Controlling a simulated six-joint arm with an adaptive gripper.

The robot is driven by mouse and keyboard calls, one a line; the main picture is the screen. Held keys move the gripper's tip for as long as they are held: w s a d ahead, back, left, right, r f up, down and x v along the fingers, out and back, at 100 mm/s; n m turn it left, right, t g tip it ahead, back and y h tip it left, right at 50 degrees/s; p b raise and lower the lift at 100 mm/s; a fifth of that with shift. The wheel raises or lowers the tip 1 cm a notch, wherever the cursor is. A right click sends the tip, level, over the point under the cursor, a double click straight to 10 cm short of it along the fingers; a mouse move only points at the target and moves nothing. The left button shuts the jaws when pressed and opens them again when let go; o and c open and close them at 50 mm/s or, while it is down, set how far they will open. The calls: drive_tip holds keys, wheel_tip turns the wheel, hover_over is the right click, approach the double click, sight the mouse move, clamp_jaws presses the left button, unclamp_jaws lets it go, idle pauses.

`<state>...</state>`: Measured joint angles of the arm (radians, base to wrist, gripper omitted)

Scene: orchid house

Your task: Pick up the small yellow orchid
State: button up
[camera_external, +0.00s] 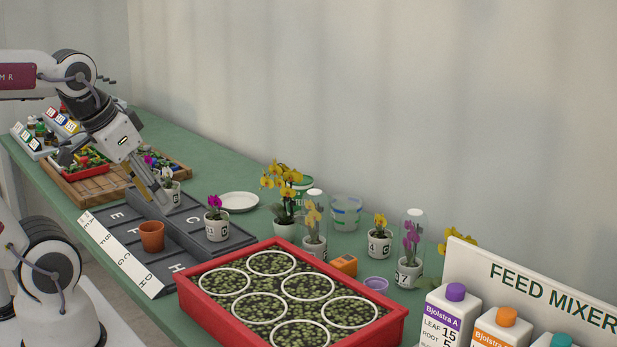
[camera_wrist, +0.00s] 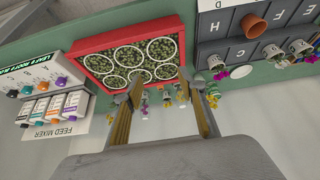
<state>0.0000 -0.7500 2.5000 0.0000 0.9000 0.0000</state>
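A small yellow orchid (camera_external: 379,222) stands upright in a white pot (camera_external: 379,244) on the green bench, right of centre in the external view. My gripper (camera_external: 148,192) is far to its left, above the dark lettered tray (camera_external: 195,250), near a purple orchid. In the wrist view the two fingers of my gripper (camera_wrist: 162,80) are apart with nothing held between them. Small yellow flowers (camera_wrist: 181,94) show beside the right finger there, but I cannot tell which plant they belong to.
A red planter (camera_external: 355,330) and feed mixer sign (camera_external: 545,290) lie in front and right.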

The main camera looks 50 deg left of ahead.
drive_tip(key=o, duration=0.5)
drive_tip(key=shift+o, duration=0.2)
drive_tip(key=shift+w, duration=0.15)
